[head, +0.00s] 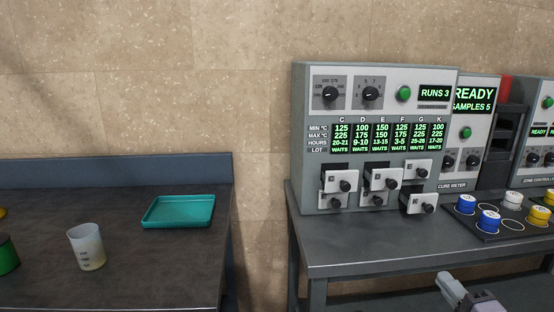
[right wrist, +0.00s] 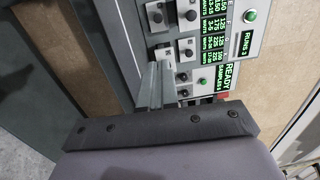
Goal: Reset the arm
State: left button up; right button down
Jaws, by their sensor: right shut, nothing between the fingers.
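My right gripper (head: 452,290) shows at the bottom right of the head view, in front of the right table's front edge. Its fingers are shut and hold nothing. In the right wrist view the closed fingers (right wrist: 154,86) point towards the front of the grey panel machine (head: 377,140), which appears turned on its side there. The gripper looks apart from the machine. My left gripper is not in view.
The machine stands on the right table (head: 350,250) with several small drawers low on its front. A cure meter (head: 472,130) and a black holder with coloured cups (head: 490,225) are to its right. The left table (head: 140,260) bears a teal tray (head: 178,225) and a beaker (head: 87,247).

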pick_arm(q)
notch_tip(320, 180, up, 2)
jog(key=shift+p, duration=0.9)
pick_arm(e)
jog(key=s+a+f+n+g, duration=0.4)
jog(key=s+a+f+n, duration=0.3)
jog(key=s+f+n, duration=0.2)
jog(key=s+a+f+n+g, duration=0.4)
jog(key=s+a+f+n, duration=0.2)
jog(key=s+f+n, duration=0.4)
jog(key=s+f, duration=0.2)
jog(key=s, duration=0.2)
jog(key=shift+a+f, duration=0.35)
jog(key=shift+a, duration=0.05)
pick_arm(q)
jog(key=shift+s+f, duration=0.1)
